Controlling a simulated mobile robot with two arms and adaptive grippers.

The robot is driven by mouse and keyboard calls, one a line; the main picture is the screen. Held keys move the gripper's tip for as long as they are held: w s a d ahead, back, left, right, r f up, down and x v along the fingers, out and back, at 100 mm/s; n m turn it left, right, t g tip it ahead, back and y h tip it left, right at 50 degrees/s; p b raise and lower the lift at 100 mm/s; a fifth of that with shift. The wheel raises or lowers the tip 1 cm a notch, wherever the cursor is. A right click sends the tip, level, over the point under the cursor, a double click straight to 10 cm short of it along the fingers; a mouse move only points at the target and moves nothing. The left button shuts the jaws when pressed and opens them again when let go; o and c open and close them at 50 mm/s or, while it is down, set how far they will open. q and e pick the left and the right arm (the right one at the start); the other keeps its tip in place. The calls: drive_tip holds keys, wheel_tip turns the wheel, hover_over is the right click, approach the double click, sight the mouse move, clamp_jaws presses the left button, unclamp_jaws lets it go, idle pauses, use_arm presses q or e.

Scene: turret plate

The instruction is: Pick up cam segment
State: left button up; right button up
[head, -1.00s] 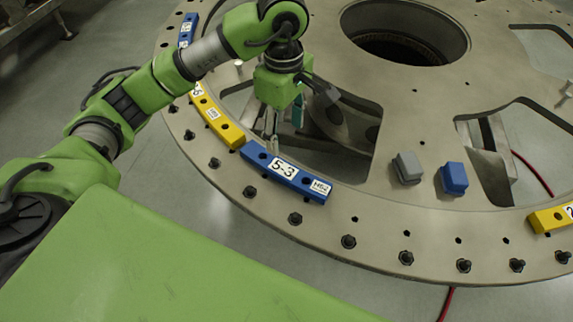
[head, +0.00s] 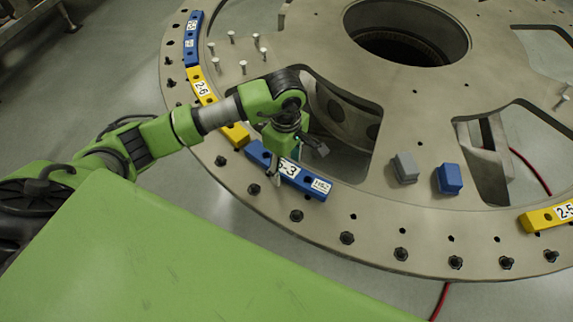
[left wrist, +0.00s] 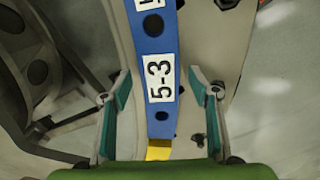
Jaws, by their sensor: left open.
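The blue cam segment labelled 5-3 (head: 300,178) lies on the rim of the round turret plate (head: 330,220). In the left wrist view the same blue segment (left wrist: 153,50) runs between the fingers, with its 5-3 label facing the camera. My left gripper (head: 277,180) is over the segment's left part and hides some of it. In the left wrist view the left gripper (left wrist: 160,120) is open, with one teal-padded finger on each side of the segment and a gap to both. My right gripper is not in view.
Yellow segment 2-6 (head: 202,88) and another blue segment (head: 193,38) lie along the left rim. Yellow segment 2-5 (head: 548,217) lies at the right. A grey block (head: 405,168) and a blue block (head: 449,179) stand on the plate. Bolts (head: 347,238) line the outer edge.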

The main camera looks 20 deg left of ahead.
use_arm(q)
drive_tip(key=shift+f, duration=0.35)
drive_tip(key=c, duration=1.5)
drive_tip(key=shift+o, duration=0.2)
drive_tip(key=shift+w+r, duration=0.1)
